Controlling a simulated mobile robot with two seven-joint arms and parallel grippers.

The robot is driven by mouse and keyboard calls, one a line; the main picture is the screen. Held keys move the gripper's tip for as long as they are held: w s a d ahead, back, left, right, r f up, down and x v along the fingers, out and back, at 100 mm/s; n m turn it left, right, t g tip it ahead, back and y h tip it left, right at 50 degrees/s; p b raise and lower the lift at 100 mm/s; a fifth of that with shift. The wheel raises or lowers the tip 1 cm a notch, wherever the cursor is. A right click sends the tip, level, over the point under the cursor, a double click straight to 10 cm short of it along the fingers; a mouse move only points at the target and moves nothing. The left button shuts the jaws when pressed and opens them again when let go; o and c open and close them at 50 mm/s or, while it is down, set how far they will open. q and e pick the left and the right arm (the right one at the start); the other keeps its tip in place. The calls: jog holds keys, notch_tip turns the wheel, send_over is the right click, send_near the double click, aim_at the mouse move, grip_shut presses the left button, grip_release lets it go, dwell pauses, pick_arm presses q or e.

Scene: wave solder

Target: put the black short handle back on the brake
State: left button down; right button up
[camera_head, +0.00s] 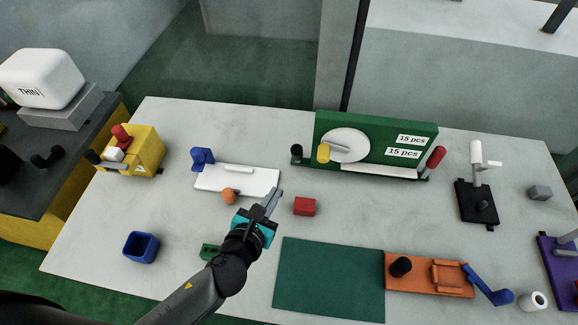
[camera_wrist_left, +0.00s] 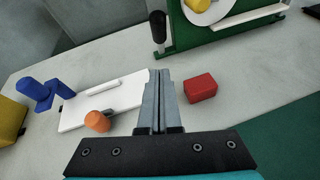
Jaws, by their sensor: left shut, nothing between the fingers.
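A green upright panel (camera_head: 375,125) carries a white disc (camera_head: 346,145) with a yellow knob. A short black handle (camera_head: 296,153) stands upright at the panel's left end; it also shows in the left wrist view (camera_wrist_left: 157,30). Another short black cylinder (camera_head: 401,267) stands on an orange plate (camera_head: 430,288). I cannot tell which part is called the brake. My left gripper (camera_head: 274,195) is shut and empty, between the white plate and a red block (camera_head: 305,206); its closed fingers (camera_wrist_left: 160,82) point toward the panel. My right gripper is out of view.
A white plate (camera_head: 262,183) with a blue clamp and an orange knob (camera_head: 229,195) lies left of my fingers. A blue open box (camera_head: 141,247) and a dark green mat (camera_head: 330,282) lie nearer. A black stand (camera_head: 477,212) is at right. Table is clear between the red block and panel.

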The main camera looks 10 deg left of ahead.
aim_at(294, 158)
pick_arm(q)
jog(key=b+x, duration=0.1)
jog(key=x, duration=0.5)
jog(key=shift+w+d+f, duration=0.1)
jog(key=shift+w, duration=0.1)
jog(key=shift+w+d+r+p, duration=0.2)
jog(key=shift+w+r, duration=0.1)
jog(key=shift+w, duration=0.25)
jog(key=shift+w+d+r+p, duration=0.15)
jog(key=shift+w+r, duration=0.15)
jog(key=shift+w, duration=0.2)
jog(key=shift+w+d+r, duration=0.1)
jog(key=shift+w+r, duration=0.1)
jog(key=shift+w, duration=0.45)
jog(key=shift+r+p, duration=0.2)
jog(key=shift+p, duration=0.45)
jog(key=w+r+g+p, duration=0.1)
jog(key=p, duration=0.4)
jog(key=w+r+g+p, duration=0.1)
jog(key=w+p, duration=0.1)
jog(key=p, duration=0.3)
jog(key=shift+r, duration=0.15)
jog(key=shift+w+r, duration=0.15)
jog(key=shift+w, duration=0.45)
